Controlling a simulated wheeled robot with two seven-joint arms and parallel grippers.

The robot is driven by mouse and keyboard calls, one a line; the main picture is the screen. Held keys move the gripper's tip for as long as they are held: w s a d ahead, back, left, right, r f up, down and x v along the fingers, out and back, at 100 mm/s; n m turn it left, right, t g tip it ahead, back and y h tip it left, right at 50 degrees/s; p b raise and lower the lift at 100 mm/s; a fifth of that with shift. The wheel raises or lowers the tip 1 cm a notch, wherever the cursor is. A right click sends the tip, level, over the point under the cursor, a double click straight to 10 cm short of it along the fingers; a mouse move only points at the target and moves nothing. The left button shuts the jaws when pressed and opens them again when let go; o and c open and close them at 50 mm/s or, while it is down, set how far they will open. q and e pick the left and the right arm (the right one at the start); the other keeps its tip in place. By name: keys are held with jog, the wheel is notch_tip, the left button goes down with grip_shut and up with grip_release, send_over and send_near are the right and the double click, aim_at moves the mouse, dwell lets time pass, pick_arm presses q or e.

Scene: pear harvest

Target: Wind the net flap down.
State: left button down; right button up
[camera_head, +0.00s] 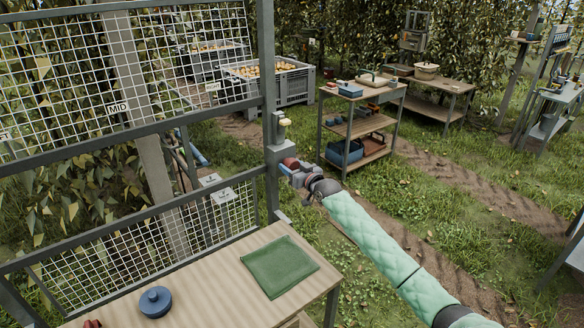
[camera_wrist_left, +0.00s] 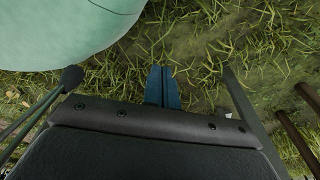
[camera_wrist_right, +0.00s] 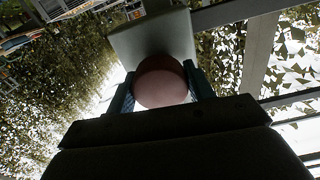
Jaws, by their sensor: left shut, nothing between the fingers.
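A white mesh net (camera_head: 60,70) hangs in a grey frame at the left in the head view. A "MID" label (camera_head: 118,108) shows on it. A lower mesh panel (camera_head: 150,250) stands behind the table. A grey winder box (camera_head: 279,151) sits on the frame's post, with a red round knob (camera_head: 291,162) in front of it. My right gripper (camera_head: 296,170) is at the knob. In the right wrist view its fingers (camera_wrist_right: 161,88) lie on both sides of the knob (camera_wrist_right: 161,82) and appear to touch it. My left gripper (camera_wrist_left: 163,88) is shut and empty over grass.
A wooden table (camera_head: 215,275) in front bears a green cloth (camera_head: 279,266) and a blue round lidded thing (camera_head: 155,301). A shelf cart (camera_head: 362,125) stands beyond my right arm. Grey crates of fruit (camera_head: 290,85) are at the back. Grass lies open at the right.

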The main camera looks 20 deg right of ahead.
jog(key=shift+n+b, duration=0.5)
jog(key=shift+b, duration=0.2)
jog(key=o, duration=1)
jog(key=shift+c, duration=0.2)
pick_arm(q)
jog(key=w, duration=0.2)
jog(key=shift+w+d+r, duration=0.3)
jog(key=shift+w+r, duration=0.1)
jog(key=shift+f, duration=0.1)
pick_arm(e)
jog(key=shift+s, duration=0.1)
jog(key=shift+s+d+f, duration=0.1)
jog(key=shift+s+d, duration=0.05)
jog(key=shift+s, duration=0.05)
pick_arm(q)
jog(key=w+d+r+b, duration=0.2)
jog(key=w+r+b, duration=0.1)
jog(key=w+r, duration=0.1)
jog(key=shift+d+r, duration=0.4)
jog(key=shift+r, duration=0.2)
pick_arm(e)
jog(key=v, duration=0.7)
pick_arm(q)
jog(key=shift+s, duration=0.1)
pick_arm(e)
jog(key=shift+s, duration=0.1)
